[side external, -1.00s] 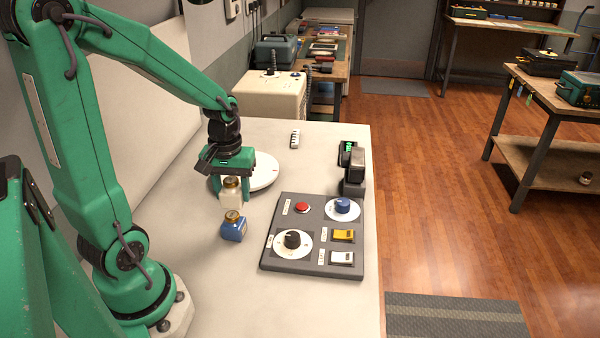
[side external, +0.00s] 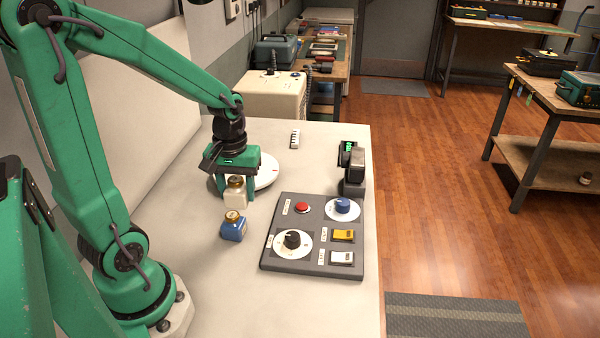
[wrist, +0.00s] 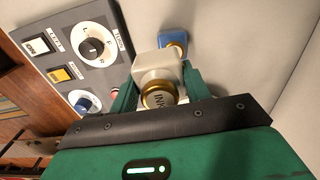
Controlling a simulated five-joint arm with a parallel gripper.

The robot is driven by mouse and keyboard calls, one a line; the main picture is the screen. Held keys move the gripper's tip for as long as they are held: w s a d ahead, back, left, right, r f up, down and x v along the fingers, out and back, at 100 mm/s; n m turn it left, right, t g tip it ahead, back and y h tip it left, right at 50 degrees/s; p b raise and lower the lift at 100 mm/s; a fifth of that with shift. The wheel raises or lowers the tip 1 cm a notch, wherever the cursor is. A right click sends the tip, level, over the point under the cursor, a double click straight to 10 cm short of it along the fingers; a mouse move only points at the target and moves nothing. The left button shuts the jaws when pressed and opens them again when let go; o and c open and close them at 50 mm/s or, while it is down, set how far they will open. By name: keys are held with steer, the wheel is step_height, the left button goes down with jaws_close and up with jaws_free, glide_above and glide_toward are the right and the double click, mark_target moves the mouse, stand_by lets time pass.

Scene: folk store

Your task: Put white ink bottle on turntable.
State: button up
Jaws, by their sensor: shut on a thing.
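The white ink bottle (side external: 236,196) with a gold lid is held between the fingers of my gripper (side external: 238,190). In the wrist view the bottle (wrist: 157,68) sits upright between both green fingers, its lid toward the camera. My gripper (wrist: 157,92) is shut on it. The white round turntable (side external: 267,172) lies on the bench just behind and to the right of my gripper, partly hidden by it. I cannot tell whether the bottle is clear of the bench.
A blue ink bottle (side external: 233,229) stands just in front of the white one; it also shows in the wrist view (wrist: 173,40). A grey control panel (side external: 277,257) with knobs and switches lies to the right. A black device (side external: 355,180) stands at the bench's right edge.

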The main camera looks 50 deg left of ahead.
steer(key=w+a+r, duration=0.3)
steer(key=w+a, duration=0.6)
steer(key=w, duration=0.5)
steer(key=shift+a+r, duration=0.2)
steer(key=shift+r, duration=0.15)
steer(key=shift+w, duration=0.1)
steer(key=a+f, duration=0.2)
steer(key=a, duration=0.2)
steer(key=s+a+f, duration=0.1)
steer(key=a+f, duration=0.1)
steer(key=a, duration=0.1)
steer(key=a+f, duration=0.3)
steer(key=a, duration=0.1)
steer(key=shift+s+a, duration=0.2)
steer(key=shift+a, duration=0.1)
steer(key=shift+f, duration=2.05)
steer(key=shift+f, duration=0.15)
steer(key=o, duration=1)
step_height(320, 180, up, 12)
steer(key=shift+r, duration=0.2)
